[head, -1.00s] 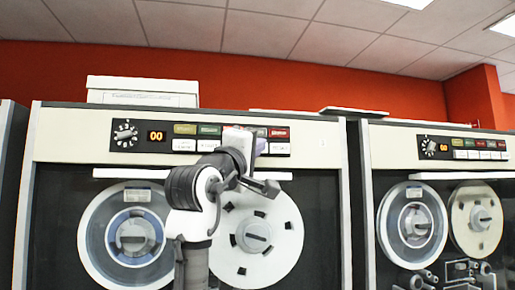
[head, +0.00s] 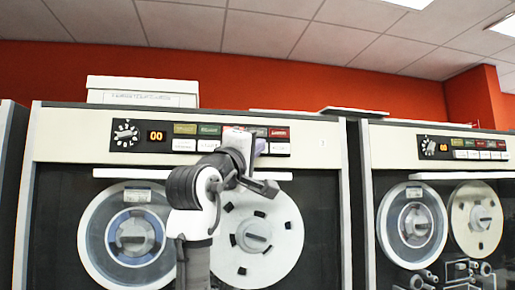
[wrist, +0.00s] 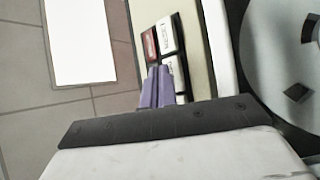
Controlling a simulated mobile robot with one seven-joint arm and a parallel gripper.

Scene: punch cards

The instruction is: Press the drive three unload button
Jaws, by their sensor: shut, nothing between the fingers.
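The near tape drive's button panel (head: 278,149) shows in the head view, with coloured keys on top and white keys below. My arm covers part of it. In the wrist view, my gripper (wrist: 159,71) is shut and empty, its purple fingers side by side. Its tips are over the panel, beside a red key (wrist: 150,46) and a white key (wrist: 173,70) partly hidden by the fingers. Another white key (wrist: 166,36) with dark lettering, too small to read surely, lies just beyond. I cannot tell whether the tips touch any key.
The near drive has a knob (head: 125,134), an orange 00 display (head: 157,135) and two reels, the right one (head: 262,238) partly behind my arm. A white box (head: 143,91) sits on top. A second drive (head: 440,200) stands at right.

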